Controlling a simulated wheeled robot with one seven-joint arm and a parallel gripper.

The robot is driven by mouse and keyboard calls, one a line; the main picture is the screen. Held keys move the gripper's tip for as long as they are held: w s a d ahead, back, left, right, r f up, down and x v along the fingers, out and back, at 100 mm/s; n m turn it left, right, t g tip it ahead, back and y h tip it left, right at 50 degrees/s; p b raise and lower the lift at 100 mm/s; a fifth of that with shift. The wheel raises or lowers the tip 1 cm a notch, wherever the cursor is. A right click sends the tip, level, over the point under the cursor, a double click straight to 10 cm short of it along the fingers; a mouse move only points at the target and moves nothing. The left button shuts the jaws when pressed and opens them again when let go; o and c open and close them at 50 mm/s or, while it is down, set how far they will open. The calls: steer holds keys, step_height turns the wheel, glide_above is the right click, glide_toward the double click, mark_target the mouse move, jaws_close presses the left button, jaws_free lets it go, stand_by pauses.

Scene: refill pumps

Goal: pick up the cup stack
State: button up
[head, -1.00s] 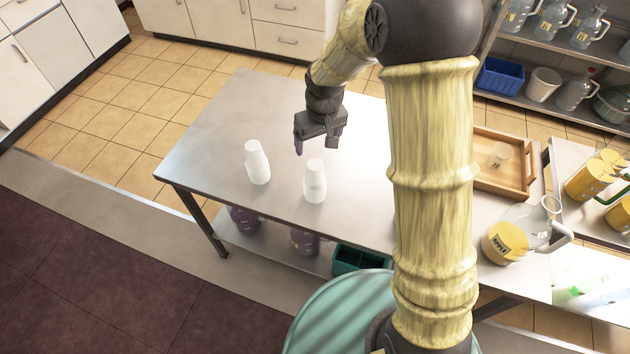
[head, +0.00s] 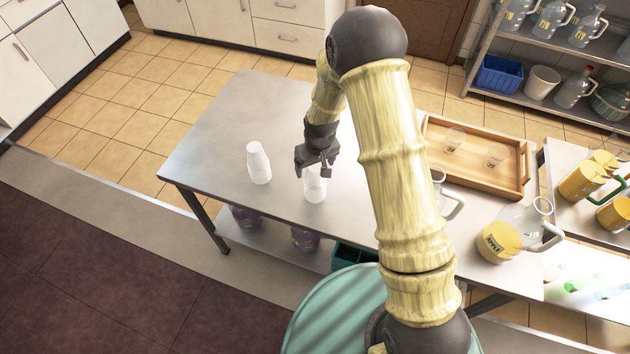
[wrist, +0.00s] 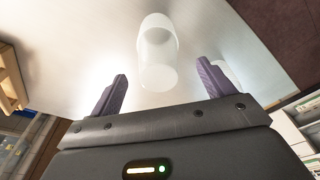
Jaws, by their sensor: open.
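Two white cup stacks stand upright on the metal table (head: 215,130) in the head view. The left cup stack (head: 259,164) is clear of my gripper. The right cup stack (head: 315,190) is just below and partly behind my gripper (head: 314,172), which hides its upper part. In the wrist view, one white cup stack (wrist: 157,55) shows ahead of and between the two purple fingers of my gripper (wrist: 162,85). The fingers are spread apart, with nothing held between them.
Purple containers (head: 305,238) and a green crate (head: 352,256) are on the lower shelf. The table's left end is clear.

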steer(key=shift+w+a+f+p, duration=0.15)
steer(key=shift+f+p, duration=0.35)
steer(key=shift+f, duration=0.35)
steer(key=shift+w+d+f+p, duration=0.1)
steer(key=shift+w+f+p, duration=0.1)
steer(key=shift+f+p, duration=0.5)
steer(key=shift+w+a+f+p, duration=0.15)
steer(key=shift+f+p, duration=0.15)
steer(key=shift+f, duration=0.7)
steer(key=shift+d, duration=0.1)
steer(key=c, duration=1.4)
steer(key=shift+r, duration=0.15)
step_height(320, 180, up, 10)
steer(key=b, duration=0.3)
steer(key=shift+b, duration=0.3)
